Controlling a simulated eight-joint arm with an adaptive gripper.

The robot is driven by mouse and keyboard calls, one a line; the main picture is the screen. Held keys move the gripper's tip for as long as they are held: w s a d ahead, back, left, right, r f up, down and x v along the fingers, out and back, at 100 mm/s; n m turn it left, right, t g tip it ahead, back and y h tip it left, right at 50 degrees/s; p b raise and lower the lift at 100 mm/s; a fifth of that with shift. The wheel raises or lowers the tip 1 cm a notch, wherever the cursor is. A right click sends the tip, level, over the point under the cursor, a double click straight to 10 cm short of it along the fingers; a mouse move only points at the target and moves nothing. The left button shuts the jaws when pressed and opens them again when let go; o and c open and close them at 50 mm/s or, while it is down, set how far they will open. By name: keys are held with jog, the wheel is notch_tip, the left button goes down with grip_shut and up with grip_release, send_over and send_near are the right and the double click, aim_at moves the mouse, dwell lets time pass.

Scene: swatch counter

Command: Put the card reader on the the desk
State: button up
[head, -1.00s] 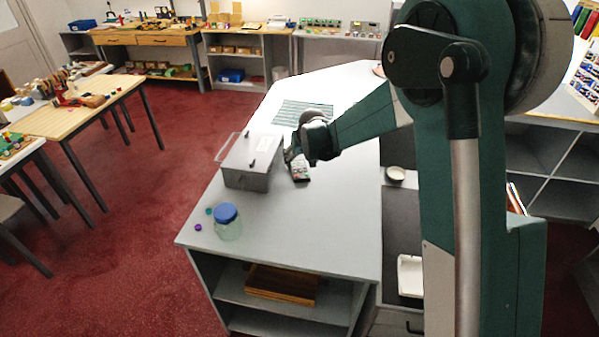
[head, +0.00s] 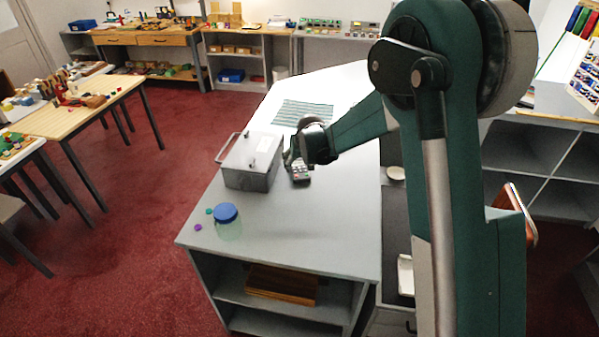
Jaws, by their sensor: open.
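The card reader (head: 301,173) is a small dark device with a keypad. It lies on the grey-white counter (head: 290,235), just right of a grey metal box. My gripper (head: 292,162) is open at the card reader's far left end, between it and the box. The gripper and wrist hide part of the card reader, and I cannot tell whether the fingers touch it. I cannot tell which surface is the desk; a wooden table (head: 85,100) stands at the left.
The grey metal box (head: 250,165) with a handle stands close left of my gripper. A blue-lidded jar (head: 227,222) stands nearer the front, with small purple and teal pieces beside it. A striped mat (head: 303,112) lies behind. The counter's front right is clear.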

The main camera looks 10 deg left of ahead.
aim_at(300, 168)
jog(key=shift+f, duration=0.1)
dwell(0.3)
jog(key=shift+x, duration=2.5)
jog(key=c, duration=1.2)
jog(key=shift+r, duration=5)
